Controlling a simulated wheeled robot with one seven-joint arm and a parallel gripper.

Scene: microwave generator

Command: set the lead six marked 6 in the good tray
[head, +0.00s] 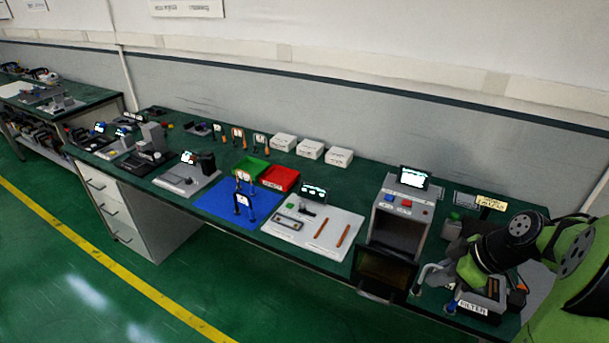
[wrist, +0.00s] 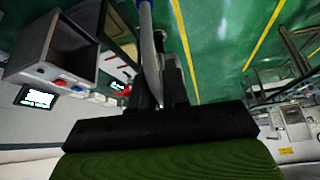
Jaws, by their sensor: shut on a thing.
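In the wrist view my gripper (wrist: 162,88) is shut on a pale grey curved lead (wrist: 151,55), which runs up between the dark fingers. The lead (head: 424,273) also shows as a bent pale piece in the head view, with blue near its lower end; I cannot read its mark. The green tray (head: 250,168) is at mid-bench, left of a red tray (head: 281,178) and apart from my gripper. Tray labels are too small to read.
The grey unit (head: 413,218) has its dark door (head: 384,272) open toward the front edge. A black fixture with a FILTER label (head: 474,308) is below my gripper. A blue mat (head: 220,203) with upright stands lies before the trays. White boxes (head: 311,149) stand behind.

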